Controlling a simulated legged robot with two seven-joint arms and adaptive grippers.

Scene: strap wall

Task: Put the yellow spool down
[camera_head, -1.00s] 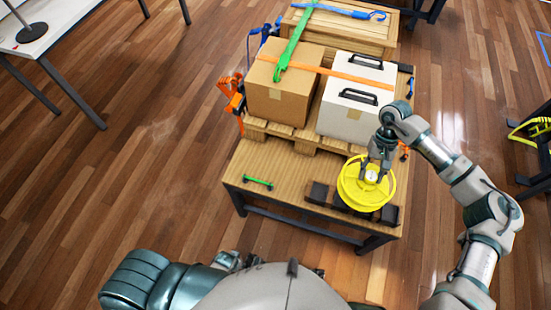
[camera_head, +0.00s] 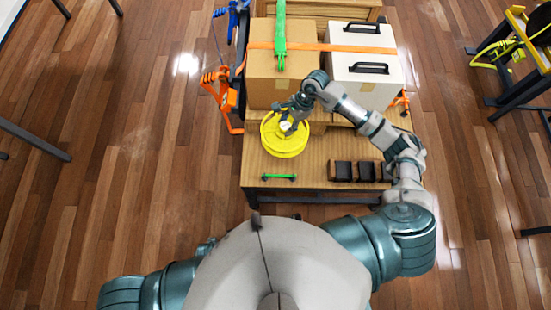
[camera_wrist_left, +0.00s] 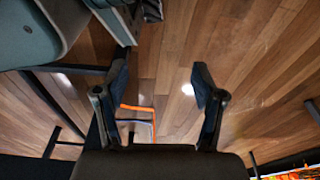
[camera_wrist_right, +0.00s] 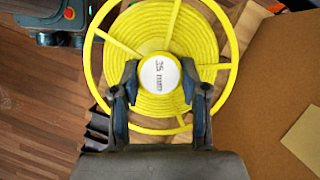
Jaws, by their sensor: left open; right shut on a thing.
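The yellow spool (camera_head: 284,144) is at the left part of the wooden table (camera_head: 330,150), in front of the cardboard box, in the head view. My right gripper (camera_head: 293,122) is above it, shut on its white hub. In the right wrist view the spool (camera_wrist_right: 176,40) fills the middle, and the fingers of the right gripper (camera_wrist_right: 160,82) close on either side of the hub marked "35 mm". I cannot tell whether the spool touches the table. My left gripper (camera_wrist_left: 160,95) is open and empty over the wood floor in the left wrist view.
A cardboard box (camera_head: 265,85) and a white case (camera_head: 350,75) stand behind the spool, under an orange strap (camera_head: 330,48). Black blocks (camera_head: 358,171) sit at the table's front right. A small green bar (camera_head: 279,177) lies near the front edge. Orange straps (camera_head: 222,95) hang at the left.

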